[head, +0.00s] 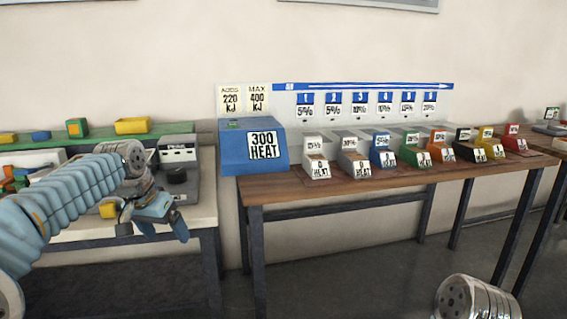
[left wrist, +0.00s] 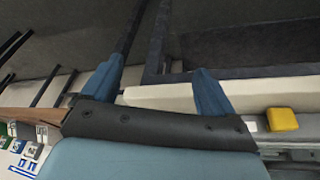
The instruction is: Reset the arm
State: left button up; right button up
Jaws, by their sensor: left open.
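My left arm comes in from the left in the head view. Its gripper (head: 152,229) hangs in front of the white-topped table at the left, near that table's right front corner. In the left wrist view the two blue fingers of the left gripper (left wrist: 157,92) stand wide apart, with nothing between them. The pale table edge (left wrist: 160,95) shows beyond the fingers. In the head view a round metal part of my own body shows at the bottom right; no right gripper shows.
A wooden table (head: 380,196) to the right carries a blue box (head: 252,150) marked 300 HEAT and a row of several coloured labelled blocks. A grey machine (head: 180,165) stands on the left table. A yellow block (left wrist: 282,119) lies near the left gripper. Floor between and below is clear.

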pick_arm(q)
jog(key=s+d+f+g+h, duration=0.15)
jog(key=d+f, duration=0.25)
jog(key=f, duration=0.7)
jog(key=s+d+f+n, duration=0.1)
jog(key=s+d+f, duration=0.15)
jog(key=f, duration=0.85)
jog(key=s+d+f+g+h, duration=0.1)
jog(key=d+f, duration=0.4)
jog(key=f, duration=0.7)
jog(key=s+d+f+n, duration=0.1)
jog(key=s+d+f, duration=0.1)
jog(key=s+f, duration=0.5)
jog(key=s+d+f+n, duration=0.2)
jog(key=s+f, duration=0.5)
jog(key=s, duration=0.8)
jog(key=shift+s+d+g, duration=0.3)
jog(key=shift+d+g, duration=0.05)
jog(key=shift+d, duration=0.05)
jog(key=shift+w+f, duration=0.1)
